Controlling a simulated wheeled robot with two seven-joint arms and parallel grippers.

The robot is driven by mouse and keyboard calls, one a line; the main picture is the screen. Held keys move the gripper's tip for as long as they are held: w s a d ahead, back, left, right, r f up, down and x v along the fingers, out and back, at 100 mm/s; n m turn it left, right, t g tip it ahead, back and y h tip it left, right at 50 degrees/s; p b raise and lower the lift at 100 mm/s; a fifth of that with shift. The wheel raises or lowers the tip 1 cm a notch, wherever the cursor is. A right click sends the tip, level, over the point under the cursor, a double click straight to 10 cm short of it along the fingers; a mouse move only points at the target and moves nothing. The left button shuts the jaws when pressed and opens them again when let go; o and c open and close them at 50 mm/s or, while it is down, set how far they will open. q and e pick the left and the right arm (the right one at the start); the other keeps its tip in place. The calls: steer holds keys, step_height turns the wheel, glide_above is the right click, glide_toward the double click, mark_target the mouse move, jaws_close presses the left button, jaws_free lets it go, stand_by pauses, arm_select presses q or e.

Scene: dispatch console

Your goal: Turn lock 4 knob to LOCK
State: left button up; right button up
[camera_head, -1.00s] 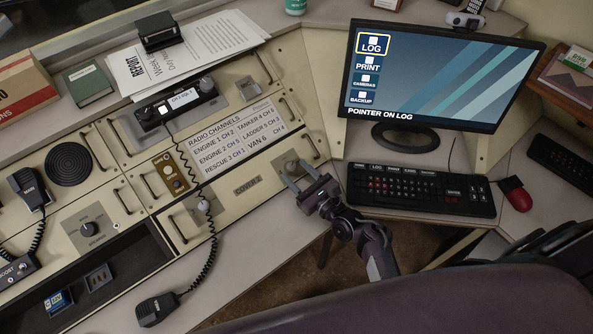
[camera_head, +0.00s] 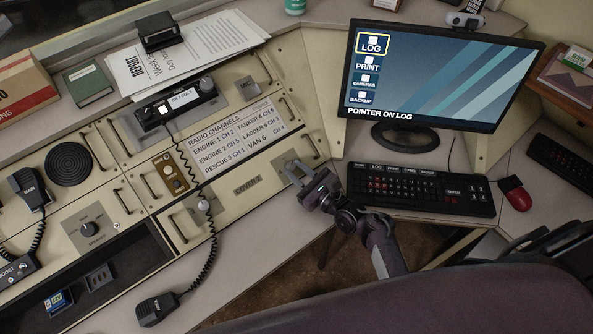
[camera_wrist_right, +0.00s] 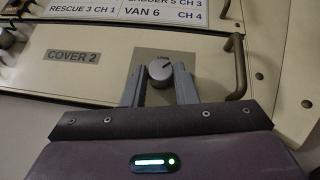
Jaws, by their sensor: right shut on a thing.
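A round grey lock knob (camera_wrist_right: 159,70) sits on a small plate on the beige cover panel (camera_head: 222,208), to the right of the COVER 2 label (camera_head: 247,185). My right gripper (camera_head: 294,170) reaches the panel's right end. In the right wrist view its two grey fingers (camera_wrist_right: 159,84) stand on either side of the knob and are shut on it. In the head view the fingers partly hide the knob. My left gripper is not in view.
A curved handle (camera_wrist_right: 238,68) stands close to the right of the knob. The keyboard (camera_head: 420,190) and monitor (camera_head: 430,75) are to the right. A coiled cord (camera_head: 212,240) hangs across the panel's left part, down to a handset (camera_head: 157,309).

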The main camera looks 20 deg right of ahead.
steer(key=shift+w+d+n+g+y, duration=0.1)
steer(key=shift+n+g+y, duration=0.6)
steer(key=shift+n+y, duration=0.45)
steer(key=shift+h, duration=0.25)
steer(key=o, duration=1)
steer(key=shift+r, duration=0.55)
step_height(320, 180, up, 19)
steer(key=p, duration=0.2)
steer(key=shift+p, duration=0.3)
